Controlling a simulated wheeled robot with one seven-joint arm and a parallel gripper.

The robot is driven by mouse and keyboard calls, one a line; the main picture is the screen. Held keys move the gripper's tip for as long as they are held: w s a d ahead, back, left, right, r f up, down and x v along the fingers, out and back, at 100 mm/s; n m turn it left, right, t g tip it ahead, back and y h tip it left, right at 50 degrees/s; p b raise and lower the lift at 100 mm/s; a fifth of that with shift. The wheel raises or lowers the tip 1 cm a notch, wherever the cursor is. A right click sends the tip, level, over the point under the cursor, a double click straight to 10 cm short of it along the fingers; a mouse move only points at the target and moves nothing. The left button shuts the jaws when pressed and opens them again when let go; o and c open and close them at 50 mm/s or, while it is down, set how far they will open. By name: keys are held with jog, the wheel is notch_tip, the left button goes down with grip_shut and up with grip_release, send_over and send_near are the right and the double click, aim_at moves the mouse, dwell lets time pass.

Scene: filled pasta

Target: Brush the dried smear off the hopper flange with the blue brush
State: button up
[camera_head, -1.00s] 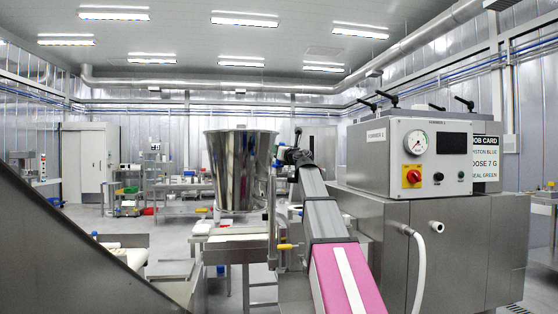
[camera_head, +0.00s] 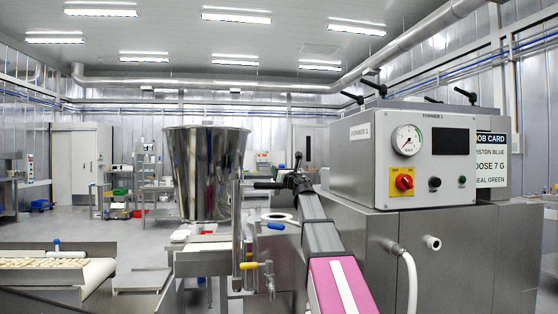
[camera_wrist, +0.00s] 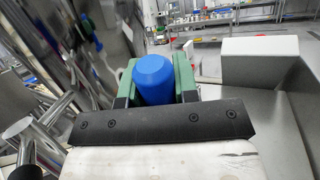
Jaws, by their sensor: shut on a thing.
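My gripper (camera_wrist: 155,72) shows in the wrist view with two green jaw pads shut around a blue, rounded handle, which I take for the blue brush (camera_wrist: 153,84). Its bristles are hidden. The shiny steel hopper (camera_head: 207,170) stands left of centre in the head view, a wide cone with a rim at the top. In the wrist view a large mirror-like metal surface lies close on the left; I cannot tell surely that it is the hopper. I cannot make out my gripper for certain in the head view. No dried smear can be picked out on the flange.
The FORMER 1 machine (camera_head: 360,160) with dial and red switch fills the right. A yellow-handled valve (camera_head: 251,265) and steel pipe stand beside the hopper. A conveyor (camera_head: 60,272) with pasta pieces is at lower left. In the wrist view a pale block (camera_wrist: 258,62) stands right.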

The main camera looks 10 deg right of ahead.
notch_tip(320, 180, down, 11)
jog(key=shift+d, duration=0.15)
dwell(0.6)
jog(key=shift+f, duration=0.45)
dwell(0.6)
